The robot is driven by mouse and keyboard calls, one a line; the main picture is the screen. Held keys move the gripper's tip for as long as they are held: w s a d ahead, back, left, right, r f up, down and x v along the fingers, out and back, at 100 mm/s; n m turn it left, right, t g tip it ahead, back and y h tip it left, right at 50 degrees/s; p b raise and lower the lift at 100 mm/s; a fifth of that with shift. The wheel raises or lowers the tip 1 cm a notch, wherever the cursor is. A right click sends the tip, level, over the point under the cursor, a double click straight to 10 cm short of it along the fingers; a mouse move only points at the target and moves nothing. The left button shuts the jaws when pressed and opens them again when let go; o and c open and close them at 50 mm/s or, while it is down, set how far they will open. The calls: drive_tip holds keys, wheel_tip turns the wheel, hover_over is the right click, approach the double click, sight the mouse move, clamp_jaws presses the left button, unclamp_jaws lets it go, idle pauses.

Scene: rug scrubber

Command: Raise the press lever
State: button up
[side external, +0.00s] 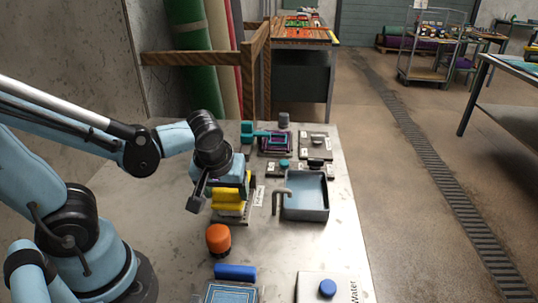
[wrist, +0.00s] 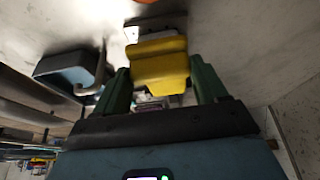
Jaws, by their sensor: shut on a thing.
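My gripper (side external: 230,182) is at the middle left of the bench in the side view, pointing down. In the wrist view its green fingers (wrist: 160,82) are shut on a yellow block (wrist: 160,60), one on each side. The yellow block (side external: 228,198) also shows under the gripper in the side view, over more yellow and dark layers; whether it touches them is unclear. A small purple press-like frame (side external: 275,145) with a teal bar (side external: 260,134), which looks like the press lever, stands behind the gripper at the far end of the bench, apart from it. The bar looks about level.
A grey-blue basin (side external: 305,200) with a tap (side external: 281,197) is right of the gripper. An orange-capped bottle (side external: 218,241), a blue roll (side external: 235,271) and a panel with a blue button (side external: 328,288) are nearer. Small panels (side external: 317,143) sit at the back right.

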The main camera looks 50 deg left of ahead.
drive_tip(key=shift+w+a+r+g+h, duration=0.2)
drive_tip(key=shift+r+g+h, duration=0.25)
drive_tip(key=shift+g+h, duration=0.1)
drive_tip(key=shift+w+a+r+g+h, duration=0.2)
drive_tip(key=shift+r+g+h, duration=0.2)
drive_tip(key=shift+g+h, duration=0.15)
drive_tip(key=shift+r, duration=0.35)
drive_tip(key=w+a+r+g+h, duration=0.1)
drive_tip(key=w+a+r, duration=0.4)
drive_tip(key=w+a, duration=0.3)
drive_tip(key=shift+w+a+r, duration=0.3)
drive_tip(key=shift+a+r, duration=0.05)
drive_tip(key=shift+a, duration=0.05)
drive_tip(key=shift+w+a+f, duration=0.2)
drive_tip(key=shift+w+a, duration=0.9)
drive_tip(key=o, duration=1.5)
drive_tip(key=shift+d+r, duration=0.1)
